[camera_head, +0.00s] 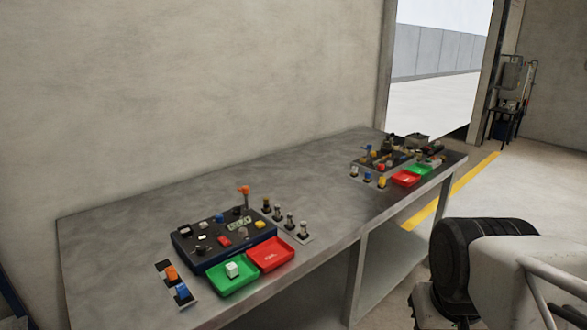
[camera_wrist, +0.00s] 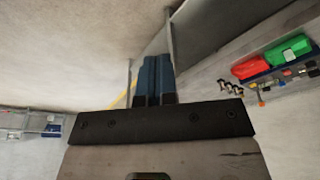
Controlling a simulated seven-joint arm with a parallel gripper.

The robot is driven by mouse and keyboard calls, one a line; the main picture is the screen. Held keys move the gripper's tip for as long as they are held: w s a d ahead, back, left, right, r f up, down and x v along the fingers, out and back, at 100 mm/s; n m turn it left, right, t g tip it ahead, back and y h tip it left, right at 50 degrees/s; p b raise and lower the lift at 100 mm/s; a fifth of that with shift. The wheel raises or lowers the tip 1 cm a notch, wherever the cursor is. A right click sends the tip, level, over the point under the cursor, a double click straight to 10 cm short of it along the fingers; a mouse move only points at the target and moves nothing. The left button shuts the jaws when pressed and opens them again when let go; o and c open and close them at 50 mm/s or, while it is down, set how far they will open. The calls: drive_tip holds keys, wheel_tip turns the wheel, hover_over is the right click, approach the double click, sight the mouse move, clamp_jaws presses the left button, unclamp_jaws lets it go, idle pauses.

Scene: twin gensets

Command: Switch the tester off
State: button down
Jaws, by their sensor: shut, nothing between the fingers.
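A dark blue panel box (camera_head: 222,238) lies on the near part of the grey table in the head view. It has a small display with green marks (camera_head: 239,223), a red part, white parts and an orange-topped lever (camera_head: 244,194). A second dark panel (camera_head: 382,160) lies at the far end. No readable label tells which is the tester, and switch positions are too small to read. My gripper (camera_wrist: 154,60) shows in the wrist view, its blue fingers shut and empty, apart from the table items. It is not in the head view.
Beside the near panel are a green tray (camera_head: 232,284) holding a white block, a red tray (camera_head: 270,262), a strip of orange and blue switches (camera_head: 176,283) and a row of knobs (camera_head: 290,226). The grey table (camera_head: 130,222) is bare at its left and middle.

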drive_tip(key=w+a+r+n, duration=0.2)
drive_tip(key=w+a+n, duration=0.35)
drive_tip(key=w, duration=0.25)
drive_tip(key=w+a+r+n+g, duration=0.1)
drive_tip(key=w+a+r+n, duration=0.1)
drive_tip(key=w+a+n, duration=0.5)
drive_tip(key=w+a+r+n, duration=0.2)
drive_tip(key=w+a, duration=0.2)
drive_tip(key=w, duration=0.6)
drive_tip(key=w+a+f+n, duration=0.2)
drive_tip(key=w+a+n, duration=0.2)
drive_tip(key=a, duration=0.5)
drive_tip(key=w+a+f+n+g, duration=0.1)
drive_tip(key=w+a+f+n, duration=0.2)
drive_tip(key=w+a, duration=0.3)
drive_tip(key=w+a+f+n, duration=0.2)
drive_tip(key=w+a+n, duration=0.3)
drive_tip(key=a, duration=0.8)
drive_tip(key=shift+w+a+f+n+g, duration=0.3)
drive_tip(key=shift+w+f+n, duration=0.1)
drive_tip(key=shift+w, duration=0.2)
drive_tip(key=shift+w, duration=0.1)
drive_tip(key=shift+w+a+r, duration=0.25)
drive_tip(key=shift+w+a, duration=0.15)
drive_tip(key=shift+a, duration=0.05)
drive_tip(key=shift+r, duration=0.15)
